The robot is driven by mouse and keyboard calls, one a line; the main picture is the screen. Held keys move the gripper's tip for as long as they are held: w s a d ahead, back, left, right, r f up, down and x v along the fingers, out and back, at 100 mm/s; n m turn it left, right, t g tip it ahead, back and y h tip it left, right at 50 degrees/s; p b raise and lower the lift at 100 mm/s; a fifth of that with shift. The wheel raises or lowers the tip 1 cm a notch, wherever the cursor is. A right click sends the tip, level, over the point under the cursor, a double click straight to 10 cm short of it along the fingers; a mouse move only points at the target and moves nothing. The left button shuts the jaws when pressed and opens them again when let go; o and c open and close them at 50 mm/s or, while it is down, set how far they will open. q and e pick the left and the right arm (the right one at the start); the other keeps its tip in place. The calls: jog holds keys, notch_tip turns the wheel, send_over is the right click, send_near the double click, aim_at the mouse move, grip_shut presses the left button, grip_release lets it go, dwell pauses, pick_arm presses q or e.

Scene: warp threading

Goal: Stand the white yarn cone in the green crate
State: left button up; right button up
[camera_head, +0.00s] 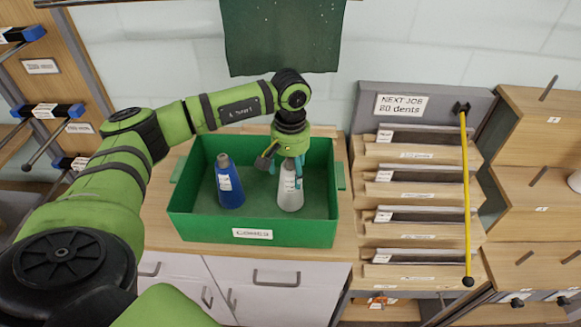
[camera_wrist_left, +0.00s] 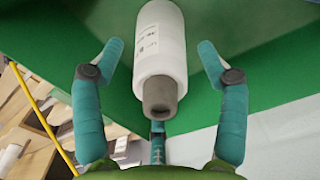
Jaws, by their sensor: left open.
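The white yarn cone (camera_head: 290,188) stands upright inside the green crate (camera_head: 253,238), in its right part. In the left wrist view the cone (camera_wrist_left: 162,45) shows between the open fingers, with its grey tip toward the camera and clear gaps on both sides. My left gripper (camera_head: 284,168) is open above and around the cone's top, reaching down into the crate. It also shows in the left wrist view (camera_wrist_left: 160,65), with teal fingers apart. My right gripper is not in view.
A blue yarn cone (camera_head: 228,183) stands in the crate's left part. The crate sits on a wooden cabinet top. A rack of slotted trays (camera_head: 415,195) with a yellow rod (camera_head: 466,190) stands to the right. A green cloth (camera_head: 282,35) hangs behind.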

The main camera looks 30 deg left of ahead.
pick_arm(q)
jog(key=shift+r, duration=0.1)
jog(key=shift+r, duration=0.15)
notch_tip(320, 180, up, 12)
jog(key=b, duration=0.3)
dwell(2.1)
